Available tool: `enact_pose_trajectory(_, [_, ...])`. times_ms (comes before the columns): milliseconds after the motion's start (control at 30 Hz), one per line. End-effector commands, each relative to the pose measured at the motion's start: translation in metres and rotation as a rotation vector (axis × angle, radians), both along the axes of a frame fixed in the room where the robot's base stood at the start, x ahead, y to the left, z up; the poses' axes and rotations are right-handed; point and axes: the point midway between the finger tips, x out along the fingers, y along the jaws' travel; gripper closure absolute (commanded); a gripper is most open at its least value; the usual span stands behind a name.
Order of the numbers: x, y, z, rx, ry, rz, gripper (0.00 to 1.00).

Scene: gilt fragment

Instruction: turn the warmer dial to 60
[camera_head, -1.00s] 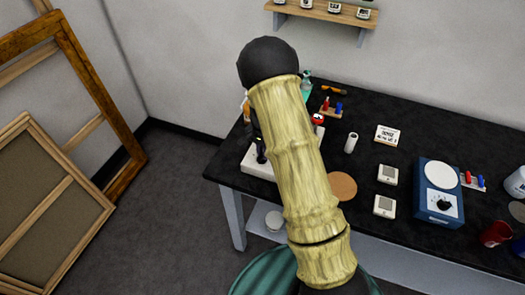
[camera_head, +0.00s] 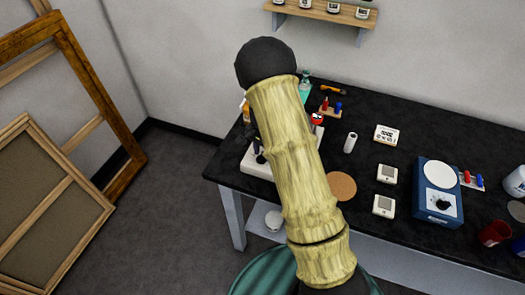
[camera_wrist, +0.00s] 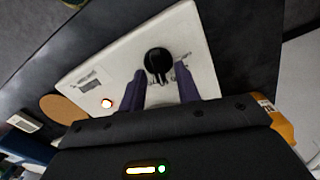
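A white panel (camera_wrist: 120,70) with a round black dial (camera_wrist: 158,61), a glowing orange lamp and a small grey label lies below my wrist camera. Marks surround the dial, but I cannot read them or its setting. My gripper (camera_wrist: 161,76) is open, with its two dark fingers apart and their tips at either side of the dial's near edge. I cannot tell whether they touch it. In the head view the white panel (camera_head: 252,165) is mostly hidden behind my arm, and the dial cannot be made out.
A blue device (camera_head: 425,207) with a white round plate and its own black dial stands at the right. Wooden frames lean at the left. The black table's (camera_head: 300,205) front edge is near.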

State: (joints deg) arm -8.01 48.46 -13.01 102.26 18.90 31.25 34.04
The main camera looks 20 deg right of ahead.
Motion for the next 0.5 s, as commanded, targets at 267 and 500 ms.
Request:
enact_pose_trajectory(267, [0.000, 0.000, 0.013, 0.000, -0.001, 0.001, 0.67])
enact_pose_trajectory(500, [0.000, 0.001, 0.055, 0.001, -0.004, 0.002, 0.67])
